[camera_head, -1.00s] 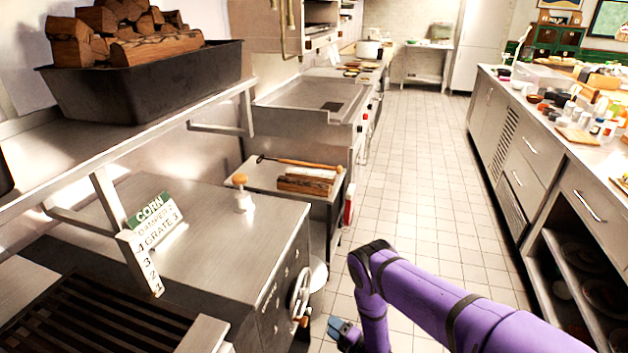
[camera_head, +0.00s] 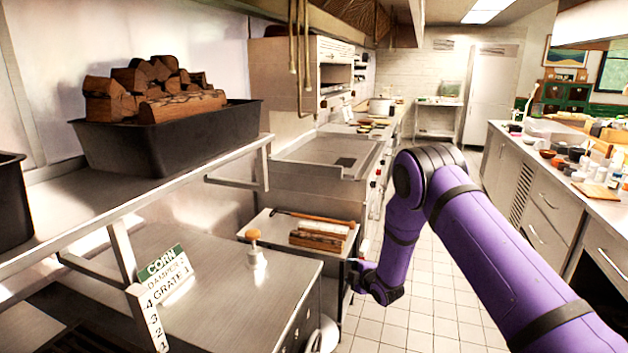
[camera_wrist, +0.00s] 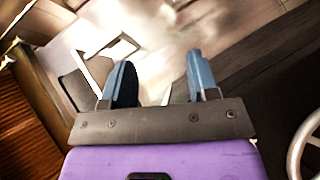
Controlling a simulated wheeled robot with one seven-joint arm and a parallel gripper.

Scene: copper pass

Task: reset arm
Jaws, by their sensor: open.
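My purple arm reaches in from the lower right of the head view, bent at the elbow, with its forearm hanging down in front of the steel counters. In the wrist view my gripper (camera_wrist: 158,85) shows two blue fingers standing apart with nothing between them. In the head view the fingers are hidden behind the wrist and the counter edge. Beyond the fingers the wrist view is blurred, with pale steel surfaces and part of a handwheel (camera_wrist: 305,150) at the right edge.
A black bin of firewood (camera_head: 165,140) sits on the steel shelf at left. Below are a sign reading CORN (camera_head: 163,270), a wooden-topped knob (camera_head: 254,245) and split logs (camera_head: 318,238) on a side table. A cluttered counter (camera_head: 575,200) stands right. The tiled aisle (camera_head: 430,300) between is clear.

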